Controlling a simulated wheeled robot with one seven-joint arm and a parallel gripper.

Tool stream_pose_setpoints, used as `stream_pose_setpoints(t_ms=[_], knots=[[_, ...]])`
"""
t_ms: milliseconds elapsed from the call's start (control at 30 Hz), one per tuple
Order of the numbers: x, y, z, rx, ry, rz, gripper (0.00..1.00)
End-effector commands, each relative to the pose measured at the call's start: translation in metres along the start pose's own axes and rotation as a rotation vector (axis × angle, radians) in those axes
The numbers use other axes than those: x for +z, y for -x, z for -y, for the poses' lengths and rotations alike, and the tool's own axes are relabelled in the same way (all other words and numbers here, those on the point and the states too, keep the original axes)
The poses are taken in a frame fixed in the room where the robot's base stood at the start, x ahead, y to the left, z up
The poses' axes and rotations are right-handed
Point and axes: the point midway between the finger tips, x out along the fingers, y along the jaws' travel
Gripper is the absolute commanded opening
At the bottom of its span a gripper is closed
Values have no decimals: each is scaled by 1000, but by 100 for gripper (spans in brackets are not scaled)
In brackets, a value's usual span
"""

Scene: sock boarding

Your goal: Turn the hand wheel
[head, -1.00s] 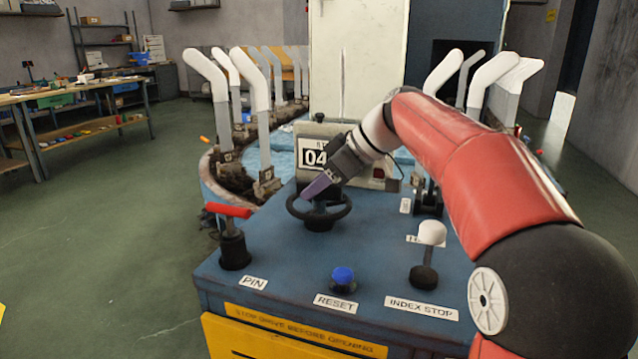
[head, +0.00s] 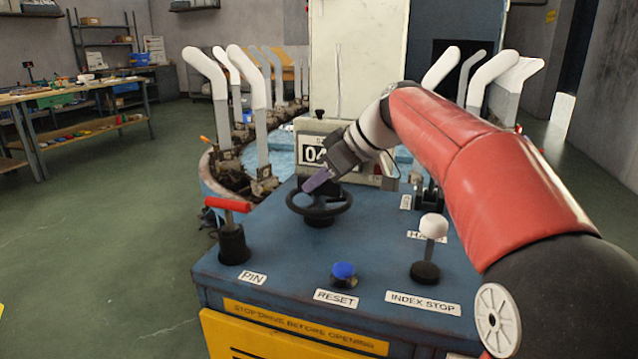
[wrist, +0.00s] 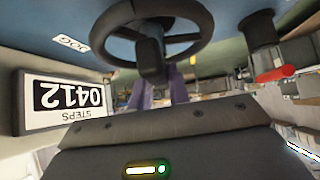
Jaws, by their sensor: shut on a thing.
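The hand wheel (head: 322,213) is dark and lies nearly flat on top of the blue machine console. It also shows in the wrist view (wrist: 203,25), at the top, with a dark block near its middle. My gripper (head: 314,183) has purple fingers and reaches the wheel from behind and above. In the wrist view the purple fingers (wrist: 160,94) sit below the dark block and are shut on a part of the hand wheel. The exact contact is partly hidden by the block.
On the console are a red-handled PIN lever (head: 229,204), a blue RESET button (head: 343,271) and a white-knobbed INDEX STOP lever (head: 433,226). A step counter (wrist: 68,96), reading 0412 upside down, stands behind the wheel. Grey-white sock boards (head: 262,90) stand at the back.

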Motion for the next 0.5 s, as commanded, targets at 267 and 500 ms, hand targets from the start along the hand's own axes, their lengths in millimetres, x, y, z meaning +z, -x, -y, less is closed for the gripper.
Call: stream_pose_setpoints(t_ms=[267, 500], knots=[[0, -1, 2, 173, -167, -3, 0], [-2, 1, 2, 332, -325, -2, 0]])
